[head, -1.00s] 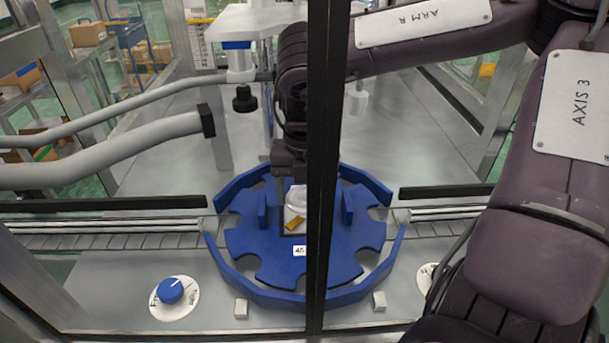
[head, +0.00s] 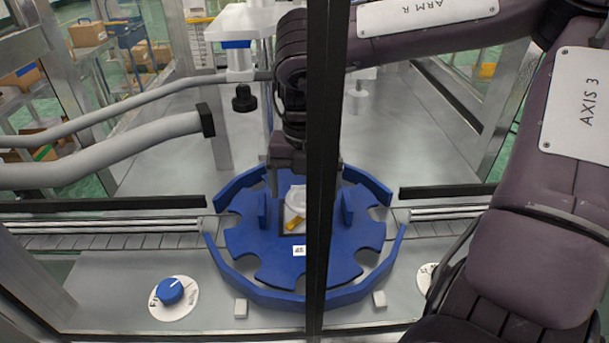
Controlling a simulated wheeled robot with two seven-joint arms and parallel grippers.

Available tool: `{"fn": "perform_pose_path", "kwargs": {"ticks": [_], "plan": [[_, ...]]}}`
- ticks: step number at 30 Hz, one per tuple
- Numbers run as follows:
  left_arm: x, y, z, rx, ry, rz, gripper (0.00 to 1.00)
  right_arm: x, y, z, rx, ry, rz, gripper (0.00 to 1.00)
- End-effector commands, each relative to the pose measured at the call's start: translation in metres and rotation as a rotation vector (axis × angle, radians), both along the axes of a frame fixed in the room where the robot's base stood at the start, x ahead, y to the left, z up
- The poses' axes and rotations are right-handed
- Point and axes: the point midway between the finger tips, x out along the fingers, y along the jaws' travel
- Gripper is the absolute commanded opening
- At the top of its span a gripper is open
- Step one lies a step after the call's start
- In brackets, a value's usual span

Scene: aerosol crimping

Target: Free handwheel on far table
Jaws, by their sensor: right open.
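A blue notched wheel (head: 247,240) lies flat inside a blue ring guard (head: 237,288) on the metal table. Blue upright fins (head: 348,208) stand near its middle. Between them is a white piece (head: 297,200) with a yellow patch, partly hidden by the black post. My right gripper (head: 303,180) points down over the wheel's middle. Its fingers are apart, one on each side of the post, and it holds nothing that I can see. The post hides part of it. A small blue knob (head: 171,291) sits on a round, lettered white plate at front left. My left gripper is out of view.
A black frame post (head: 318,120) stands upright in front of the wheel. Grey tube rails (head: 110,145) come in from the left. A black knob (head: 244,98) hangs from a white fixture behind. Conveyor strips (head: 110,233) run on both sides. The table behind is mostly bare.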

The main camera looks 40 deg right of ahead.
Motion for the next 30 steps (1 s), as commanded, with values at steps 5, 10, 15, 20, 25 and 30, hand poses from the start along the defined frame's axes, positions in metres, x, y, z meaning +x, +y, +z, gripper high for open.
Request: {"fn": "perform_pose_path", "kwargs": {"ticks": [5,10,15,20,25,30], "plan": [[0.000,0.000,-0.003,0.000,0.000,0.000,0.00,0.001,-0.001,0.033,-0.004,-0.006,-0.001,0.89],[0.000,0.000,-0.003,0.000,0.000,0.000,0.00,0.001,0.000,0.055,-0.004,-0.003,-0.001,0.89],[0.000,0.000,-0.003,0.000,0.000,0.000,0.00,0.000,0.000,0.063,-0.001,-0.002,0.000,0.89],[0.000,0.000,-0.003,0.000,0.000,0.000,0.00,0.000,0.000,0.063,-0.001,-0.002,0.001,0.89],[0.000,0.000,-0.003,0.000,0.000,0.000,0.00,0.000,0.000,0.063,0.000,-0.001,0.000,0.89],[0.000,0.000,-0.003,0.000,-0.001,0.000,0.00,0.000,0.000,0.063,0.000,-0.001,0.000,0.89]]}}
